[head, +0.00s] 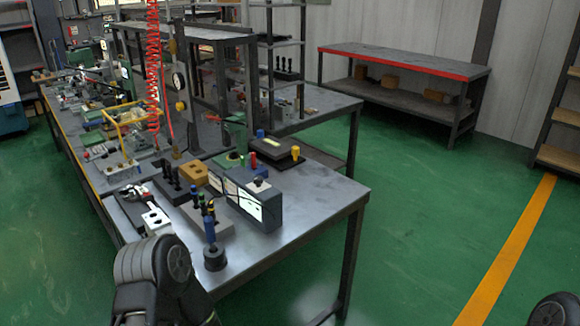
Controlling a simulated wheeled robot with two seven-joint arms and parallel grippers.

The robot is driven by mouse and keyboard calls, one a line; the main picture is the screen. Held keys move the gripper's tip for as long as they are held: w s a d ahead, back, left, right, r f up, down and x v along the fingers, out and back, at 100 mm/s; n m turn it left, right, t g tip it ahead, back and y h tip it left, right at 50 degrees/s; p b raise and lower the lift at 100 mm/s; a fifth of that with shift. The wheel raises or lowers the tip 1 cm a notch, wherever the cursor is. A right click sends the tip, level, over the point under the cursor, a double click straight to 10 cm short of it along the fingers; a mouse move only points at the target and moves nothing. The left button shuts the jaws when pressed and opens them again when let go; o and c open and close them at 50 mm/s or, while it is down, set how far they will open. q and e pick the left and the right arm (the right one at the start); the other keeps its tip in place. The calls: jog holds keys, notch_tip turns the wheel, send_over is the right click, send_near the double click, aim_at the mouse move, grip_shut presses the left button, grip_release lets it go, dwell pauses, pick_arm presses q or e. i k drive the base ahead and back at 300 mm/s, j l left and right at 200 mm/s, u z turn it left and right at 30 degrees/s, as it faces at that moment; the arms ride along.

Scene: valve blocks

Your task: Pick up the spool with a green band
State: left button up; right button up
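A grey block (222,226) on the near part of the metal workbench holds small dark upright spools (202,200) with coloured bands. Yellow, green and blue tints show there, but the spools are too small to tell surely which has the green band. A blue cylinder (209,229) stands in front of them on a dark round base (215,259). A darker block (176,190) to the left holds several black spools (175,176). My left arm shows at the lower left, close to the bench's near edge, and a bit of my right arm shows at the lower right. Neither gripper is visible.
A meter box (262,205) and a yellow-brown block (193,174) stand beside the spool blocks. A dark flat device (277,151) sits behind. The workbench's right part (325,192) is clear. A red-edged bench (400,60) stands far back; green floor (430,190) is open.

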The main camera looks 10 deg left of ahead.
aim_at(201, 197)
jog(key=i+j+u, duration=0.15)
jog(key=j+u, duration=0.25)
jog(key=i+j+u, duration=0.15)
jog(key=u, duration=0.3)
